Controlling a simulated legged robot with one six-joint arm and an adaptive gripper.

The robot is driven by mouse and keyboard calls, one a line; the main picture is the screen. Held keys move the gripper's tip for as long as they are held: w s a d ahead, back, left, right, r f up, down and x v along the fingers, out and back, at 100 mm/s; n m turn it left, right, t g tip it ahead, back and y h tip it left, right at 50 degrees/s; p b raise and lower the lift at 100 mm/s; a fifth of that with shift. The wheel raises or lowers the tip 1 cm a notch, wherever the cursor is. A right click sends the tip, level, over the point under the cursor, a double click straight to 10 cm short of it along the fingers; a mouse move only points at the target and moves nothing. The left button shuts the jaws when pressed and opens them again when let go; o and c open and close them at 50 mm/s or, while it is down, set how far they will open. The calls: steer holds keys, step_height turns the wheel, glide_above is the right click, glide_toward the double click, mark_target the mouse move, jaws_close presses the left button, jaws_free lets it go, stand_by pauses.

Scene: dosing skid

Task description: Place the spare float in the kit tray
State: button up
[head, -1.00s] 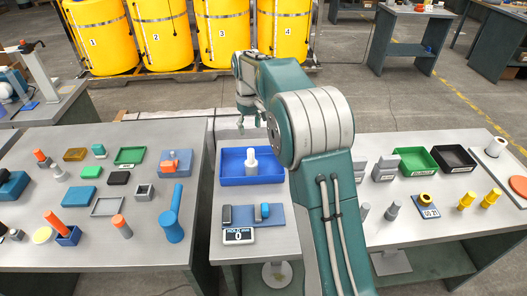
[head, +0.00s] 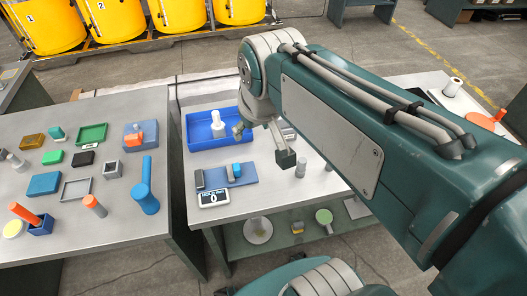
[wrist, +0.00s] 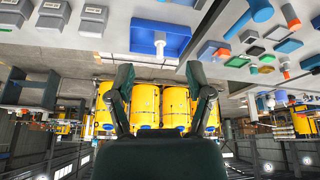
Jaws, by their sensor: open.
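A blue tray (head: 198,143), which looks like the kit tray, lies on the middle bench. A white stepped piece (head: 218,128), probably the spare float, stands upright inside it. The wrist view shows the tray (wrist: 140,42) and the white piece (wrist: 160,46) upside down, beyond the fingers. My gripper (head: 263,145) is open and empty, in the air at the tray's right front side in the head view. Its two spread fingers also show in the wrist view (wrist: 164,88), with nothing between them. My arm hides the bench's right part.
A blue holder plate (head: 240,174) and a small display (head: 213,199) lie in front of the tray. A grey cylinder (head: 301,167) stands to the right. The left bench (head: 105,190) is crowded with small parts. Yellow tanks (head: 122,18) stand behind.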

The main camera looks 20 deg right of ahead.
steer(key=s+f+t, duration=0.1)
steer(key=s+f, duration=0.2)
steer(key=s, duration=0.3)
steer(key=shift+s+m, duration=0.35)
steer(key=shift+m, duration=0.05)
steer(key=shift+c, duration=0.4)
